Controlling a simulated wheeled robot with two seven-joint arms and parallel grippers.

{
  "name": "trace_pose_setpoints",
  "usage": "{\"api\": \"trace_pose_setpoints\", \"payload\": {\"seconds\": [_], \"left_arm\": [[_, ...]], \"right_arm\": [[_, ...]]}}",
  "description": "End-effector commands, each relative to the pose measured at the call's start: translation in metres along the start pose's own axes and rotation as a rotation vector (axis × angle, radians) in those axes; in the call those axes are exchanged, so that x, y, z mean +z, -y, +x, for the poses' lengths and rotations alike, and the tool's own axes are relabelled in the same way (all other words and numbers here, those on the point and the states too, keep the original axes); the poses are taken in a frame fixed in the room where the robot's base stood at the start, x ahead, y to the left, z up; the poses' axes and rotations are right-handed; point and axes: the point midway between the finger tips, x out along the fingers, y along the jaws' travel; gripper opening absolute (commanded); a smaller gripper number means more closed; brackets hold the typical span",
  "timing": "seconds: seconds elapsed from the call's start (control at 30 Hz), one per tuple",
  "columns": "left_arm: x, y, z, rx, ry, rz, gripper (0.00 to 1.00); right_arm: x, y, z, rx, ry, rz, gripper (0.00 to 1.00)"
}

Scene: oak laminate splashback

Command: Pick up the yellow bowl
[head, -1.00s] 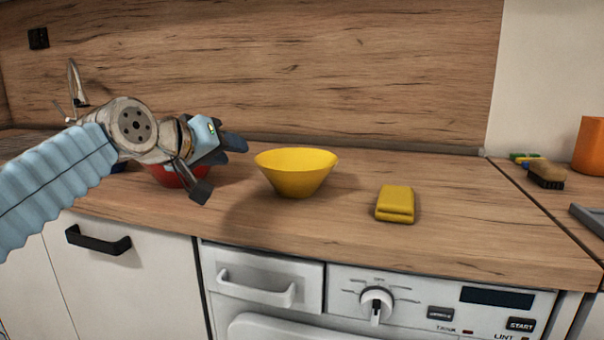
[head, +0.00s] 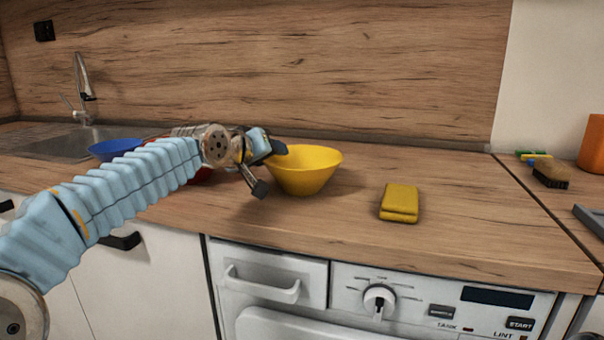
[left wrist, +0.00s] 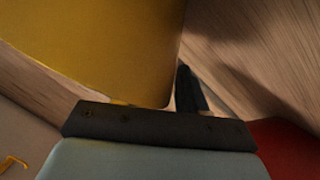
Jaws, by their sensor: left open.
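The yellow bowl (head: 310,172) stands upright on the wooden worktop, near its middle in the head view. My left gripper (head: 270,170) is at the bowl's left side, with its fingers apart. One finger reaches the left rim and the other is lower and in front; I cannot tell whether either touches. In the left wrist view the bowl's yellow wall (left wrist: 100,45) fills the upper left, close to the dark gripper parts (left wrist: 165,115). My right gripper is not in view.
A red bowl (head: 203,175) is mostly hidden behind my left arm. A blue bowl (head: 115,149) stands by the sink (head: 60,143). A folded yellow cloth (head: 400,202) lies right of the yellow bowl. A brush (head: 551,174) and orange container (head: 593,145) stand far right.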

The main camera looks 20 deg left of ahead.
Motion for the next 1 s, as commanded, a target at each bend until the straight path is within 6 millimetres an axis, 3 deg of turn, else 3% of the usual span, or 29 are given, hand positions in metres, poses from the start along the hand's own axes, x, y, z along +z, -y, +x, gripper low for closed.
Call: {"api": "trace_pose_setpoints", "payload": {"seconds": [0.03,0.3,1.0], "left_arm": [[0.0001,0.0001,-0.0001,0.000,0.000,0.000,0.39],[0.0001,0.0002,-0.0003,0.000,0.000,0.000,0.00],[-0.0004,-0.0003,-0.0007,0.001,-0.001,-0.001,0.00]], "right_arm": [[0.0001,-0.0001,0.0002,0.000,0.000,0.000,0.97],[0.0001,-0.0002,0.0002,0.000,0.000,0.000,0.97],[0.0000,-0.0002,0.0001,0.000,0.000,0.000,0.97]]}}
